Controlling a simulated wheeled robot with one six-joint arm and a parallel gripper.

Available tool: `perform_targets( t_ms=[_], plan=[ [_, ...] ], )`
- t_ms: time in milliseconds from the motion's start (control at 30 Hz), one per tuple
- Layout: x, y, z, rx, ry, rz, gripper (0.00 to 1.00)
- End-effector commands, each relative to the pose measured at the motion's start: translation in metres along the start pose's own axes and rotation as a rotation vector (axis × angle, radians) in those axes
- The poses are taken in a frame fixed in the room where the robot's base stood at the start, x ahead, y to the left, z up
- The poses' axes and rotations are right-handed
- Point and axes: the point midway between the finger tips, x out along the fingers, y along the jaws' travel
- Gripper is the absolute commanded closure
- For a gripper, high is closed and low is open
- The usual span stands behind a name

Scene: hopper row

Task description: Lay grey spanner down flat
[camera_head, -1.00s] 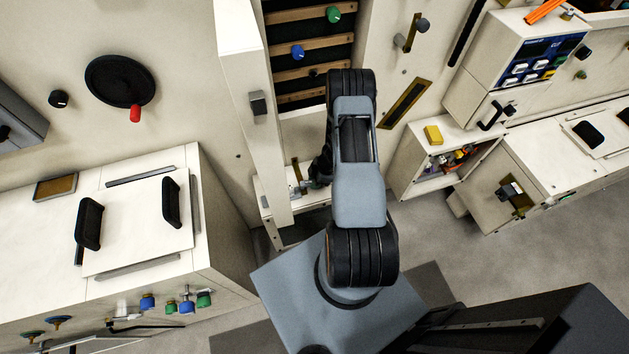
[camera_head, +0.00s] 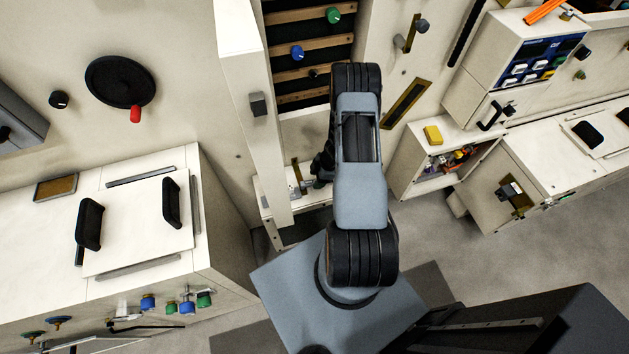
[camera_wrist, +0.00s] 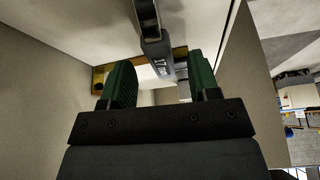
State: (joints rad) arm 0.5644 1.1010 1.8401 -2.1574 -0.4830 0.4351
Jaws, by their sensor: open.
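My gripper (camera_wrist: 161,80) is open in the wrist view, with a green pad on each side. A grey tool, which looks like the grey spanner (camera_wrist: 162,68), shows between and just beyond the pads, nearer the right one. I cannot tell if either pad touches it. Its dark upper part (camera_wrist: 149,20) runs toward the top of the picture. Its far end is hidden, and I cannot tell how it is supported. In the head view my gripper (camera_head: 318,180) is a small dark shape left of my arm, by the narrow pale bay, mostly hidden.
The pale upright panel (camera_head: 250,110) stands close left of my arm. A dark slatted opening (camera_head: 307,75) is behind it. At right, an open box (camera_head: 412,175) holds loose items, with a yellow block (camera_head: 432,135) on top.

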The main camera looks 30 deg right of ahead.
Motion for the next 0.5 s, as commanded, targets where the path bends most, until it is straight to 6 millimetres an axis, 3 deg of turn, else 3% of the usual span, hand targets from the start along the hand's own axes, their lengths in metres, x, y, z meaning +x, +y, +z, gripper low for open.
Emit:
perform_targets(
  t_ms=[200, 500],
  plan=[
    [-0.049, 0.001, 0.0, 0.0, -0.001, 0.005, 0.44],
    [-0.097, 0.0, 0.0, 0.0, -0.001, 0.002, 0.44]
  ],
)
